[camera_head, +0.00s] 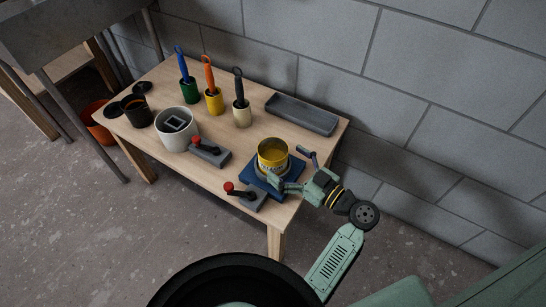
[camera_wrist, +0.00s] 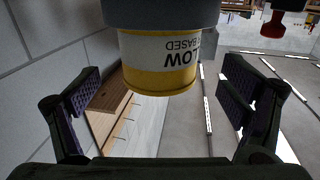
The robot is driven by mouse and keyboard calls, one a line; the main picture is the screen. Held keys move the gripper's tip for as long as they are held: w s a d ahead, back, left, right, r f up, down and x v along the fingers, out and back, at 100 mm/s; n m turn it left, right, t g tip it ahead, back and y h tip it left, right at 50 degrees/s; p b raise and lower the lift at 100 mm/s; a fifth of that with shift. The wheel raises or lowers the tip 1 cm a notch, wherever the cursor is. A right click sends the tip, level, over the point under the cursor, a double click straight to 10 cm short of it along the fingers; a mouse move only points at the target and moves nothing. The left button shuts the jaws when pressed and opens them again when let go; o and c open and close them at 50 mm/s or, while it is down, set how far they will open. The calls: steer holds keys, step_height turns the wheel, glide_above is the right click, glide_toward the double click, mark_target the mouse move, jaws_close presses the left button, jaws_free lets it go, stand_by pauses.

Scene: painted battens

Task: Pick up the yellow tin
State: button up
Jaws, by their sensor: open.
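The yellow tin (camera_head: 272,152) has a pale label band and stands upright, open side up, on a round grey plate over a blue base (camera_head: 291,186) at the table's right end. In the wrist view, the tin (camera_wrist: 158,72) appears upside down, its lettering inverted, beneath a grey disc (camera_wrist: 160,12). My gripper (camera_head: 291,168) is open beside the tin, on its right. In the wrist view, its two padded fingers (camera_wrist: 160,92) are spread wide to either side, with the tin ahead between them and apart from both. Nothing is held.
Two red-knobbed grey clamps (camera_head: 210,152) (camera_head: 247,197) lie on the wooden table (camera_head: 160,78). A long grey tray (camera_head: 302,113) lies behind the tin. A white pot (camera_head: 176,140), a black cup (camera_head: 137,112) and three cups with coloured-handled brushes (camera_head: 214,101) stand leftward. A block wall borders the back.

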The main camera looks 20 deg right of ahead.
mark_target(262, 144)
steer(key=x, duration=0.1)
steer(key=p+x, duration=0.1)
steer(key=x, duration=0.1)
steer(key=p+x, duration=0.1)
steer(key=shift+w+a+r, duration=0.1)
steer(key=shift+w+r, duration=0.2)
steer(key=shift+r, duration=0.05)
steer(key=shift+w+a+f, duration=0.1)
steer(key=shift+w, duration=0.15)
steer(key=shift+c, duration=0.2)
steer(key=c, duration=1.7)
